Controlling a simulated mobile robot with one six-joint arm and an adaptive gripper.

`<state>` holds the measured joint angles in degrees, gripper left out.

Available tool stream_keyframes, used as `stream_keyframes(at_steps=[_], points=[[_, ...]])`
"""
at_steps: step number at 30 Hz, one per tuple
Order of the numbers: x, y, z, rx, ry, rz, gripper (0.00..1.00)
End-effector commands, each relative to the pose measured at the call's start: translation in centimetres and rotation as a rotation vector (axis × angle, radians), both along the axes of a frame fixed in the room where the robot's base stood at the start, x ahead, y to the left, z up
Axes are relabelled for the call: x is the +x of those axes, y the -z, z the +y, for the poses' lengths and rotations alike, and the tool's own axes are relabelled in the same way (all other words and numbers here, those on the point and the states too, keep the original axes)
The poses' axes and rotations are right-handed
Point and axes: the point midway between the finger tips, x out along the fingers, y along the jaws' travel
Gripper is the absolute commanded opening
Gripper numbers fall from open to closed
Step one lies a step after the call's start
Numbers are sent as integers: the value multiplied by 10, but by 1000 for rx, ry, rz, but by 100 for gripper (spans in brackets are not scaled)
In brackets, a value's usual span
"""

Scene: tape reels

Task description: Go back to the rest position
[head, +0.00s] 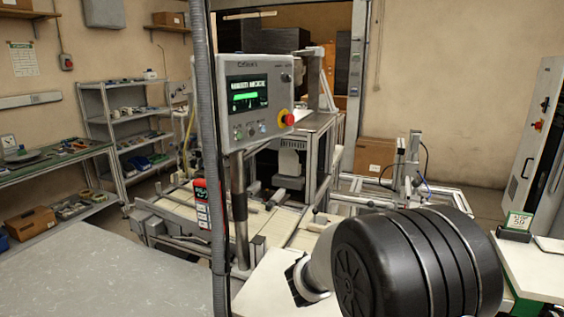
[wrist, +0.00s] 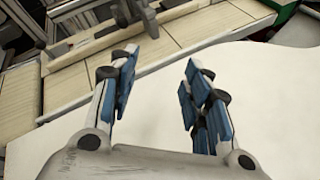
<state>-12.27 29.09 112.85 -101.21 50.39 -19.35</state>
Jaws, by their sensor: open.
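My gripper (wrist: 158,82) shows in the wrist view with its two blue-padded fingers apart and nothing between them. It is over a white tabletop (wrist: 270,75), and a wooden-topped ledge of the machine lies beyond the fingertips. In the head view a large black ribbed cylinder (head: 415,265) fills the lower right, with a pale grey arm link of mine beside it. My gripper's fingers cannot be made out in the head view. No tape reel can be made out in either view.
A control panel (head: 255,97) with a red stop button stands on a post before the machine frame (head: 330,130). Shelves (head: 125,125) and a workbench (head: 50,160) stand at the left. A white cabinet (head: 535,140) stands at the right. Grey surface (head: 110,280) at the lower left is clear.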

Motion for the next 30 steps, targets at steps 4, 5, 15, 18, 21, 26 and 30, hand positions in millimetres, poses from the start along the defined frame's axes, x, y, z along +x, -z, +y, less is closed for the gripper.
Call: stream_keyframes(at_steps=[4,5,15,18,21,26,30], points=[[-36,-28,-22,122,150,-63,44],[-45,-32,-27,150,183,-77,44],[-204,-74,-55,681,742,-304,44],[-256,-74,-43,884,921,-372,44],[-300,-71,-22,1094,1087,-427,44],[-350,-66,20,1400,1300,-477,44],[-371,-65,49,1578,1410,-484,44]])
